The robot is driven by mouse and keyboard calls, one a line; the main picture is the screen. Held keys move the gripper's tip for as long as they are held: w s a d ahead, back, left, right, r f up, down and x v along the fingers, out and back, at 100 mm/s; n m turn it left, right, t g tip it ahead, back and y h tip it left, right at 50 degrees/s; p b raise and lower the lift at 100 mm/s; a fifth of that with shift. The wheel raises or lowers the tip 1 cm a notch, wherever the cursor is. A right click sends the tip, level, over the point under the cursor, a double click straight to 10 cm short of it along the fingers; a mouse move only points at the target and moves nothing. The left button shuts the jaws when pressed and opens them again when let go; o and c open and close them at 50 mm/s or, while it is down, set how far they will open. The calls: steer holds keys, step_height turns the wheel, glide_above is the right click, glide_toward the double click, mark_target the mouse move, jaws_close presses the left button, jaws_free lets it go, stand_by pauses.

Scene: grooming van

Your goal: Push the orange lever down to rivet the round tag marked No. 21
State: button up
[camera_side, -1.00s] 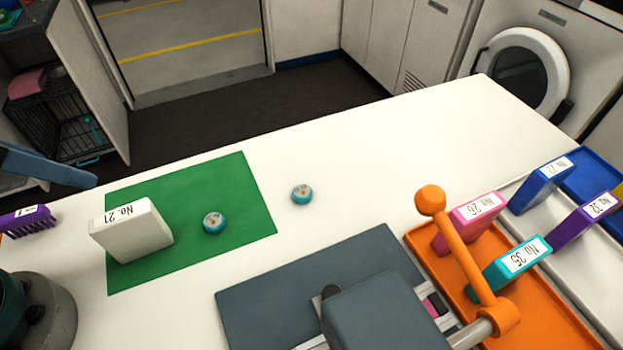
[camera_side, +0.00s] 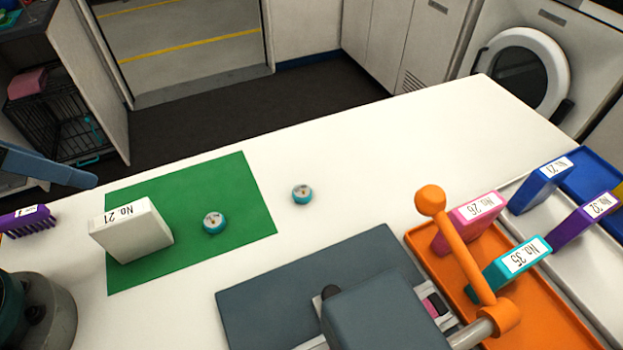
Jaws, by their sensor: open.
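The orange lever (camera_side: 458,245) stands raised, tilted, with its round knob at the top. It pivots on a metal shaft at the right of the grey riveting press (camera_side: 385,312), which sits on a slate base plate (camera_side: 265,295). A white block labelled No. 21 (camera_side: 140,232) stands on the green mat (camera_side: 245,190). A small round teal-rimmed piece (camera_side: 214,222) lies on the mat. A similar one (camera_side: 302,194) lies on the bare table to its right. Their markings are too small to read. The press's working spot is mostly hidden by its body. My gripper is not visible.
An orange tray (camera_side: 545,325) right of the press holds a pink No. 26 block (camera_side: 468,222) and a teal No. 35 block (camera_side: 510,268). Blue (camera_side: 541,186) and purple (camera_side: 583,221) blocks stand farther right. A purple brush (camera_side: 27,220) lies left. The table's back middle is clear.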

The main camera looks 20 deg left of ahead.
steer(key=shift+w, duration=0.1)
steer(key=c, duration=0.8)
steer(key=shift+w+d+r+m+t, duration=0.2)
steer(key=shift+w+r+m+t, duration=0.1)
steer(key=shift+w+r+t, duration=0.15)
steer(key=c, duration=0.5)
steer(key=w+r, duration=0.1)
steer(key=w+d+r+t+h, duration=0.1)
steer(key=w+d+r+m+t, duration=0.1)
steer(key=w, duration=0.1)
steer(key=shift+w+d+r+h, duration=0.1)
steer(key=shift+d+r+h, duration=0.1)
steer(key=shift+r+h, duration=0.15)
jaws_close()
steer(key=w+d+r+m+t+h, duration=0.3)
steer(key=w+d+r+h, duration=0.25)
steer(key=d+r, duration=0.45)
steer(key=s+d+f+m+g+h, duration=0.1)
steer(key=s+d+f, duration=0.1)
steer(key=d, duration=0.6)
steer(key=s+d+f+m+g+h, duration=0.1)
steer(key=s+d, duration=0.3)
steer(key=d, duration=0.5)
steer(key=shift+s+f+m+h, duration=0.2)
steer(key=shift+f+m+h, duration=0.2)
steer(key=shift+f+m, duration=0.4)
steer(key=shift+g, duration=0.25)
